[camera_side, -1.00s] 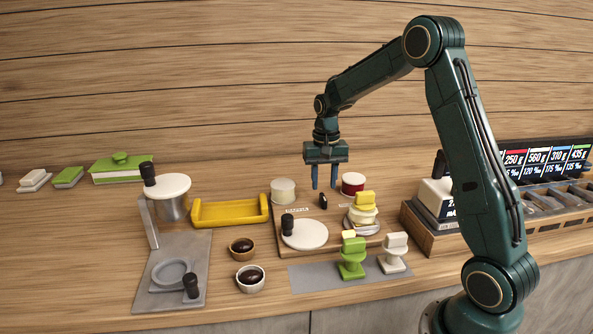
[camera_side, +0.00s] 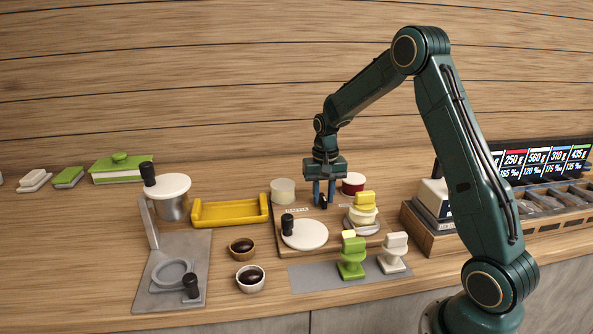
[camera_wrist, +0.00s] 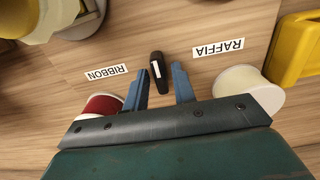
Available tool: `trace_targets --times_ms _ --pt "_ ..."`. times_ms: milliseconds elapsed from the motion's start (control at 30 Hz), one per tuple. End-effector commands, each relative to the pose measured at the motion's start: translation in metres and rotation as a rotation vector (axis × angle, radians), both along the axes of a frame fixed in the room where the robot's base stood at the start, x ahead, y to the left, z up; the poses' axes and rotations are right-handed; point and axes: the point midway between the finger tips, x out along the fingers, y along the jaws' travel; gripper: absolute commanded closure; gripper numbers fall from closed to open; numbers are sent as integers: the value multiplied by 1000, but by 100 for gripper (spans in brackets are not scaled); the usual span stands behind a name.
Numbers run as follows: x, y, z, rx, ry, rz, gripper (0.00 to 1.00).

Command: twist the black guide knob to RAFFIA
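The black guide knob (camera_wrist: 158,75) is a short bar with a white mark, standing on the wooden board (camera_side: 362,238). In the wrist view it points almost straight up the picture, between the RIBBON label (camera_wrist: 106,73) and the RAFFIA label (camera_wrist: 218,49). In the side view the knob (camera_side: 323,203) is partly covered by my fingers. My gripper (camera_side: 324,201) is low over it, with one finger on each side. In the wrist view my gripper (camera_wrist: 161,72) is part open, with a gap visible at the right finger; contact at the left finger is unclear.
A cream spool (camera_side: 283,192) and a red spool (camera_side: 353,183) stand close behind the knob. A round white lid with a black handle (camera_side: 304,235) and a yellow-topped stack (camera_side: 363,212) are in front. A yellow tray (camera_side: 229,212) lies left.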

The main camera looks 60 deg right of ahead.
Motion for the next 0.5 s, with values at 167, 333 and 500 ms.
trace_targets --times_ms 167,333,500 --pt "0 0 0 0 0 0 98" --pt "0 0 0 0 0 0 98" --pt "0 0 0 0 0 -15 98"
